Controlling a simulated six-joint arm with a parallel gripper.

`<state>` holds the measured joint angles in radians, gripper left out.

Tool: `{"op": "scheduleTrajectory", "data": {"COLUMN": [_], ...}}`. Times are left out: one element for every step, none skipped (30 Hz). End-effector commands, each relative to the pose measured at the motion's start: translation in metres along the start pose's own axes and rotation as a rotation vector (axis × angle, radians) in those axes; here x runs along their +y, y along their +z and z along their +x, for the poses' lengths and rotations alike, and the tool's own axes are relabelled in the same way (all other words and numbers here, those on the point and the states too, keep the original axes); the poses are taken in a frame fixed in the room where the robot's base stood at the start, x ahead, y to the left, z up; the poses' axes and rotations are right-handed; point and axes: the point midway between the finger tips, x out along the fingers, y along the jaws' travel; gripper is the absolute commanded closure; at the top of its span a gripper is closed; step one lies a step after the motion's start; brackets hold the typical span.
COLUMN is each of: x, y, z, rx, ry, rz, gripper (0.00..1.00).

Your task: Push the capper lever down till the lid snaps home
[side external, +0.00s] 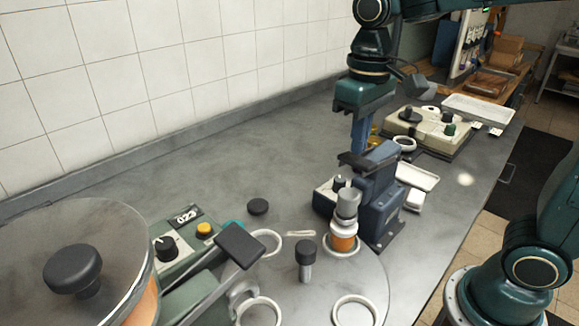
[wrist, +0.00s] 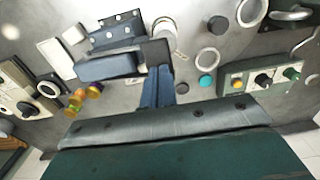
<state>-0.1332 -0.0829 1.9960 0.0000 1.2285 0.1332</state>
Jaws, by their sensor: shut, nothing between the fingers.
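The blue capper (side external: 381,190) stands on the bench right of centre; it also shows in the wrist view (wrist: 108,67). Its lever has a dark bar (side external: 356,160) at the top, also in the wrist view (wrist: 154,51). An amber jar (side external: 343,243) with a pale top stands upright below the capper's grey cylindrical head (side external: 347,203). I cannot tell how the lid is seated. My gripper (side external: 358,150) is shut and empty, fingers pointing down, just above or at the lever bar. Its blue fingers show in the wrist view (wrist: 158,78); contact with the lever is unclear.
A round plate with white rings (side external: 355,310) lies in front of the capper. A green control box (side external: 175,245) and a large round lidded vessel (side external: 40,250) stand left. Small amber jars (wrist: 76,98) and a beige device (side external: 430,130) are behind. The bench by the wall is clear.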

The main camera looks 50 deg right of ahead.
Motion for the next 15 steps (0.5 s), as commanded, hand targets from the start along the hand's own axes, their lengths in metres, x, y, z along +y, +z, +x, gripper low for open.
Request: {"op": "scheduleTrajectory", "data": {"x": [0.000,0.000,0.000,0.000,0.000,0.000,0.000,0.000,0.000,0.000,0.000,0.000,0.000,0.000,0.000], "y": [0.000,0.000,0.000,0.000,0.000,0.000,-0.001,-0.001,-0.001,-0.001,-0.001,-0.001,-0.001,0.000,0.000], "z": [0.000,0.000,-0.001,-0.002,-0.003,-0.005,-0.006,-0.008,-0.011,-0.013,-0.015,-0.018,-0.020,-0.022,-0.025], "rx": [0.000,0.000,0.000,0.000,0.001,0.001,0.002,0.002,0.002,0.001,0.001,0.003,0.002,0.001,0.001], "ry": [0.000,0.000,0.000,0.000,0.000,0.000,0.000,0.000,0.000,0.000,0.000,0.000,0.000,0.000,0.000], "rz": [0.000,0.000,0.000,0.000,0.000,0.000,0.000,0.000,0.000,0.000,0.000,0.000,0.000,0.000,0.000], "gripper": [1.00,1.00,1.00,1.00,1.00,1.00,1.00,1.00,1.00,1.00,1.00,1.00,1.00,1.00,1.00]}}
